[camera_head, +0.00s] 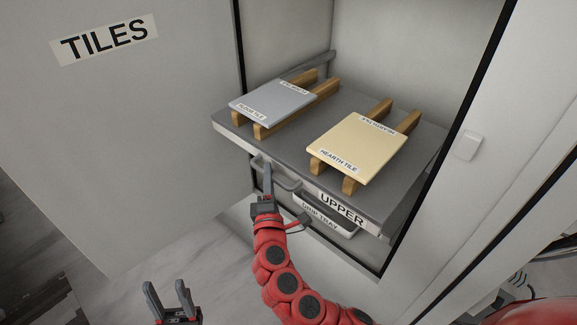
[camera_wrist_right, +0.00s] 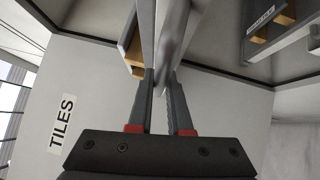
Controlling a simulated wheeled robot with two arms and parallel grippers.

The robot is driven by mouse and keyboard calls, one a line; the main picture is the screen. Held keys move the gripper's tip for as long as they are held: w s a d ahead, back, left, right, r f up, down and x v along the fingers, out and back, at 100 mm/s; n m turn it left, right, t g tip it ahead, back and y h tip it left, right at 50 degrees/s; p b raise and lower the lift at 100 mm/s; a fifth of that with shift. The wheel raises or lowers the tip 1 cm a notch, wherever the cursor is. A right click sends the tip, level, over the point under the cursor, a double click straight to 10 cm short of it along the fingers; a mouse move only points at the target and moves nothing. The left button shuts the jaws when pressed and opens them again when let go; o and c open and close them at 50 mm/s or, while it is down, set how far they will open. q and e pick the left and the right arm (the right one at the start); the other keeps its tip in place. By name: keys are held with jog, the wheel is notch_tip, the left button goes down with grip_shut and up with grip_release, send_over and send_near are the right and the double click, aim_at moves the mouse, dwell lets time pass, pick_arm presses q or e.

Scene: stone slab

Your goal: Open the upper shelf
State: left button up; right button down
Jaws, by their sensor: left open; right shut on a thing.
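The upper shelf (camera_head: 300,125) is a grey slab inside an open cabinet, with an "UPPER" label on its front edge. A grey bar handle (camera_head: 287,184) is on its front at the left. My right gripper (camera_head: 266,170) is shut on this handle; in the right wrist view its fingers (camera_wrist_right: 160,88) close around the blurred grey bar (camera_wrist_right: 172,35). My left gripper (camera_head: 168,290) is open and empty at the bottom left, well away from the shelf.
A grey tile (camera_head: 270,102) and a cream hearth tile (camera_head: 357,145) lie on wooden strips on the shelf. A drip tray (camera_head: 325,217) sits below. A "TILES" panel (camera_head: 150,140) stands left; a white frame (camera_head: 500,170) is right. The floor in front is pale.

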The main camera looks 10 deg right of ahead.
jog(key=s+a+b, duration=0.2)
jog(key=s+a, duration=0.2)
jog(key=a, duration=0.1)
jog(key=shift+a, duration=0.1)
dwell(0.3)
jog(key=c, duration=0.8)
grip_release()
jog(key=shift+w, duration=0.1)
jog(key=shift+c, duration=0.2)
jog(key=s+a+f+b, duration=0.2)
jog(key=s+b, duration=0.2)
jog(key=s, duration=1.3)
jog(key=shift+s+f, duration=0.15)
jog(key=shift+f, duration=0.05)
